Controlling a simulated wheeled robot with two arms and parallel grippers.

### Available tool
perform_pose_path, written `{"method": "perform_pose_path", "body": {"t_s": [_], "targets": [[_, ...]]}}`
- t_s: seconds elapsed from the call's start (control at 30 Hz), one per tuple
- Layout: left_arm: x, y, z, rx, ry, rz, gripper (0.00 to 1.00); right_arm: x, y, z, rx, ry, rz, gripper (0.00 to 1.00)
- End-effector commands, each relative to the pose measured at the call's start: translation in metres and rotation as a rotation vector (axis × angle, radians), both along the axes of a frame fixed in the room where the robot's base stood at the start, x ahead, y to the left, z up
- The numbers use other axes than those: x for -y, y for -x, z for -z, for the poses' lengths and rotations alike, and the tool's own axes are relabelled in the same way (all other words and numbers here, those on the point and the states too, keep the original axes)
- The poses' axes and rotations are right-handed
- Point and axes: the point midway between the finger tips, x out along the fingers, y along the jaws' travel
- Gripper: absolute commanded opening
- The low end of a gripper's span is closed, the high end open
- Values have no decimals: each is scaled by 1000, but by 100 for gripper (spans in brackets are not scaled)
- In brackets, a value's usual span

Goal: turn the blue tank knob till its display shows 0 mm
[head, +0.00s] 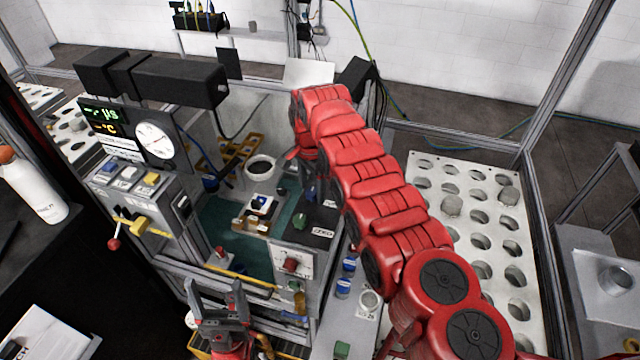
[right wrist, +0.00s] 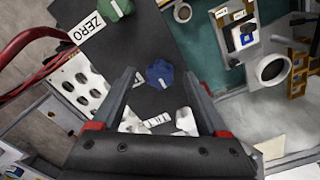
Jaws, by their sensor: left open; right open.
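The blue knob (right wrist: 160,73) sits on a dark panel, seen between the fingertips of my right gripper (right wrist: 157,78) in the right wrist view. That gripper is open, and I cannot tell whether its fingers are level with the knob or above it. In the head view the blue knob (head: 310,192) shows on the dark panel top below the end of my right arm, whose gripper is mostly hidden there. My left gripper (head: 214,290) is open and empty at the lower middle. I cannot make out a tank display in mm.
A green knob (head: 299,221) stands near the blue one; a ZERO label (right wrist: 88,26) lies beside it. A red knob (head: 291,265) is on the front face. A dial gauge (head: 155,141) and digital readouts (head: 101,117) stand left. A white perforated rack (head: 480,215) is right.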

Motion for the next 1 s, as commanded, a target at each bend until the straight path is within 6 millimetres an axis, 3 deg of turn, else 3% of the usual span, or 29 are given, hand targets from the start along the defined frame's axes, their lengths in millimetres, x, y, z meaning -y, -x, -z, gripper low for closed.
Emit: {"method": "perform_pose_path", "body": {"t_s": [0.33, 0.77, 1.0], "targets": [[0, 0, -1, 0, 0, 0, 76, -3, 1, 5, 1, -1, -1, 76], [0, 0, -1, 0, 0, 0, 76, -3, 1, 5, 1, 0, -1, 1], [0, 0, 2, 0, 0, 0, 76, -2, 0, 6, 2, 0, -10, 0]]}}
